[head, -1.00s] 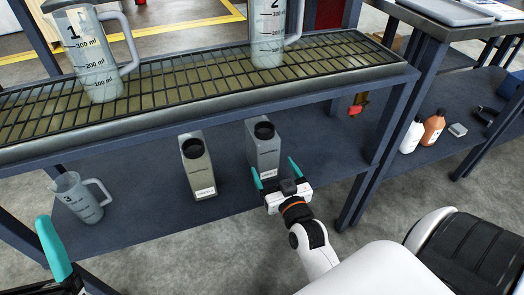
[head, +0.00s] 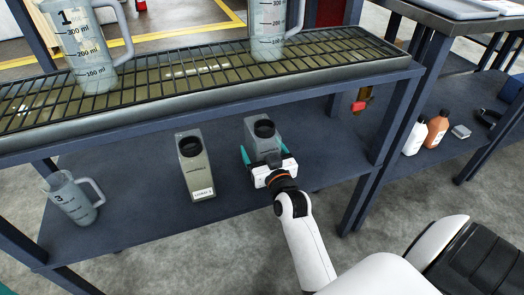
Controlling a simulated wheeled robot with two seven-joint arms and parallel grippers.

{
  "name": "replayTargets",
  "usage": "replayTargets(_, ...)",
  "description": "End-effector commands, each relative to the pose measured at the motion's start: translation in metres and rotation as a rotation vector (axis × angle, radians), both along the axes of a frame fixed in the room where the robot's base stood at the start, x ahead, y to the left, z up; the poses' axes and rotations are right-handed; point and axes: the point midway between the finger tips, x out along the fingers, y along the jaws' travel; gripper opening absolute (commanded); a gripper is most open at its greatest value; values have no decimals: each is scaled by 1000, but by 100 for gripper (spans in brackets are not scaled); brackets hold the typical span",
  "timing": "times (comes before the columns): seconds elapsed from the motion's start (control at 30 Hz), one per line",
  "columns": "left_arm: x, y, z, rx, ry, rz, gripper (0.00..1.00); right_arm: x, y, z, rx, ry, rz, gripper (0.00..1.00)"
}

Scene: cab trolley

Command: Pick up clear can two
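A grey can with a black round cap (head: 264,132) stands on the lower shelf, right of a similar can. Its lower front and label are hidden behind my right gripper. My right gripper (head: 264,153) is in front of this can, its teal fingers spread at the can's left and right sides. It looks open; I cannot tell whether either finger touches. The other can (head: 194,170), beige-grey with a black cap and a small white label, stands to the left, apart from the gripper. Only a teal sliver of my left gripper (head: 5,290) shows at the bottom left corner.
A jug marked 3 (head: 72,203) stands on the lower shelf's left. The upper grate (head: 170,84) holds a jug marked 1 (head: 82,50) and another jug (head: 266,30). A shelf post (head: 385,130) rises right of the cans. Bottles (head: 436,130) stand on the right-hand shelf.

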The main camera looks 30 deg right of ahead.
Motion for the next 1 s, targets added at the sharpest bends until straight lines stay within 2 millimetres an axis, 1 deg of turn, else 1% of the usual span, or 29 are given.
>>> replayTargets(0.13, 0, 0, 0, 0, 1, 0, 82, 0, 0, 1, 0, 0, 0, 85)
replayTargets(0.17, 0, 0, 0, 0, 1, 0, 82, 0, 0, 1, 0, 0, 0, 82)
replayTargets(0.5, 0, 0, 0, 1, 2, 0, 82, 0, 0, 1, 0, -1, 0, 27)
replayTargets(0.53, 0, 0, 0, 1, 2, 0, 82, 0, 0, 1, 0, -1, 0, 22)
replayTargets(0.57, 0, 0, 0, 1, 2, 0, 82, 0, 0, 1, 0, -2, 0, 19)
replayTargets(0.83, 0, 0, 2, 1, 3, 0, 82, 0, 0, 4, 0, -2, 0, 19)
replayTargets(0.93, 0, 0, 6, 1, 3, 0, 82, 0, 0, 10, -1, -3, 0, 19)
replayTargets(1.0, 0, 0, 10, 1, 3, 0, 82, 0, 0, 19, -1, -5, -1, 19)
